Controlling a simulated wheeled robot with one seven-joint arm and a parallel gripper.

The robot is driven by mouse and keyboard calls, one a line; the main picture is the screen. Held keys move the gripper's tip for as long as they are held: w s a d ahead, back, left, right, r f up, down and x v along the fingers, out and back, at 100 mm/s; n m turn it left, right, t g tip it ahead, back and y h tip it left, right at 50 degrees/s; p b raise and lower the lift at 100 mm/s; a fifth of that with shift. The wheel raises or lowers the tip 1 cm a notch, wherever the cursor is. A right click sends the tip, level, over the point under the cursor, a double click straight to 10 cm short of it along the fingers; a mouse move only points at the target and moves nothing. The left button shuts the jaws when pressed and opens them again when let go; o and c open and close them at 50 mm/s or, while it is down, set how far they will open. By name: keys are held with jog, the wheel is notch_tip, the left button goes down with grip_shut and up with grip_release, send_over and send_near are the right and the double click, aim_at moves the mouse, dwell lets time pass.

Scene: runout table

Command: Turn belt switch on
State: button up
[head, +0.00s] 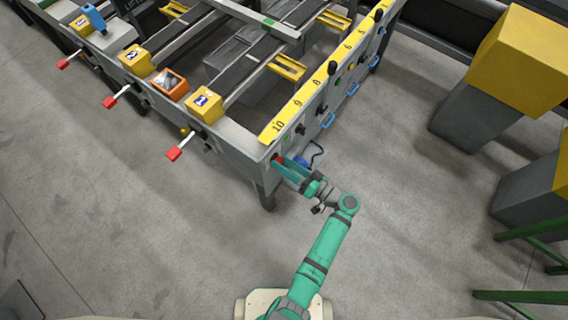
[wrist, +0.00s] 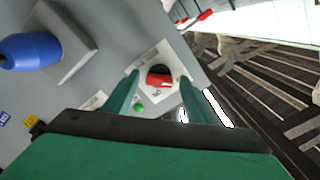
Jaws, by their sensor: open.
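The belt switch (wrist: 159,76) is a red rocker in a dark round recess on a white plate, with a small green dot beside it, in the wrist view. It sits on the grey side panel of the runout table (head: 233,141). In the head view a bit of red (head: 279,158) shows at the table's corner by my fingertips. My gripper (head: 283,163) is open and empty at that corner. In the wrist view its two green fingers (wrist: 158,92) stand on either side of the switch, pointing at the panel. I cannot tell whether they touch it.
A blue plug (wrist: 30,50) on a grey box juts from the panel beside the switch. Red-tipped levers (head: 174,153) stick out along the table's left side. Yellow-topped grey bins (head: 515,60) and a green frame (head: 520,296) stand at right. The floor between is clear.

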jog(key=shift+c, duration=0.7)
jog(key=shift+w, duration=0.1)
jog(key=c, duration=0.9)
jog(key=shift+c, duration=0.2)
